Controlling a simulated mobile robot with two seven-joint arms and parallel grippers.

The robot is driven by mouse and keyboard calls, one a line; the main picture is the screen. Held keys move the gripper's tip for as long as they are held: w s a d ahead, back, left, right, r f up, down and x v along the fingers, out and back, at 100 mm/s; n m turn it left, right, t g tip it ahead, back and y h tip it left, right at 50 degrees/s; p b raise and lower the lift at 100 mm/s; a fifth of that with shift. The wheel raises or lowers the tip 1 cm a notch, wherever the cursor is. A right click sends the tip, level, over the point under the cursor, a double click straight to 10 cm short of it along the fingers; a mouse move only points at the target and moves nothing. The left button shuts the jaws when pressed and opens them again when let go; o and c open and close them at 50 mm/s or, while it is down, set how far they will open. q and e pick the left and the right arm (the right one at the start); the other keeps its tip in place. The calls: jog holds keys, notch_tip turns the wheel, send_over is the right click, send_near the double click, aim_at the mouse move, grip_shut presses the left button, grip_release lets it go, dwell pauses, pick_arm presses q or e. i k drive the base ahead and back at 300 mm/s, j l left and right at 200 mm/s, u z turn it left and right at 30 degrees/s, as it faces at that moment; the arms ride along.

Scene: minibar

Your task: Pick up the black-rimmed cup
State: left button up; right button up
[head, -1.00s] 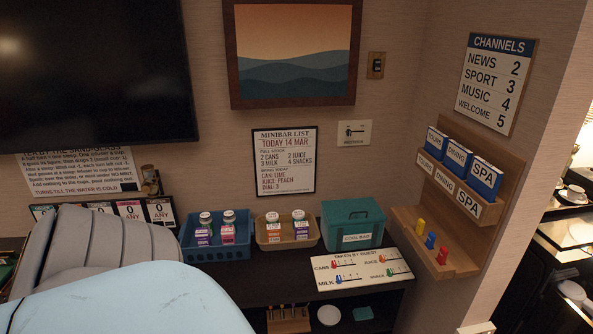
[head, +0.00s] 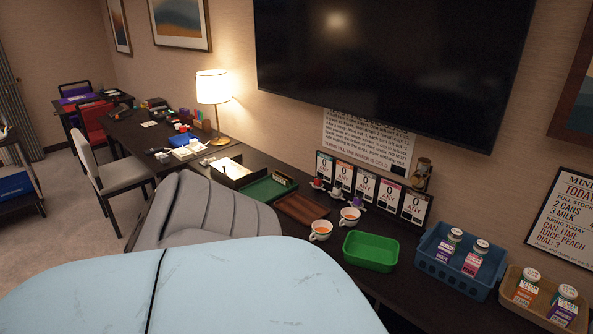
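Two small cups stand close together on the dark counter in the head view. The nearer-left cup (head: 320,231) and the right cup (head: 350,217) both look pale and hold an orange-brown liquid. The rims are too small for me to tell which one is black. Both cups are upright, left of a green tray and in front of the number cards. Neither of my grippers is in view.
A green tray (head: 371,251), a brown tray (head: 301,209) and a blue basket (head: 455,277) with bottles surround the cups. A row of number cards (head: 364,186) stands behind. A large pale blue surface (head: 200,290) and a grey ribbed shape (head: 205,213) fill the foreground.

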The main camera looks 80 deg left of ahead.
aim_at(350, 216)
jog(key=u, duration=2.05)
jog(key=i+j, duration=0.25)
jog(key=i+j+z, duration=0.15)
jog(key=j, duration=0.3)
jog(key=i+j, duration=0.35)
jog(key=i+j+z, duration=0.1)
jog(key=i+j, duration=0.15)
jog(key=j, duration=0.2)
jog(key=i+j, duration=0.2)
jog(key=j, duration=0.2)
jog(key=i+j+z, duration=0.15)
jog(key=j, duration=0.25)
jog(key=i+j, duration=0.3)
jog(key=j, duration=0.15)
jog(key=i+j+z, duration=0.1)
jog(key=j, duration=0.3)
jog(key=i, duration=0.1)
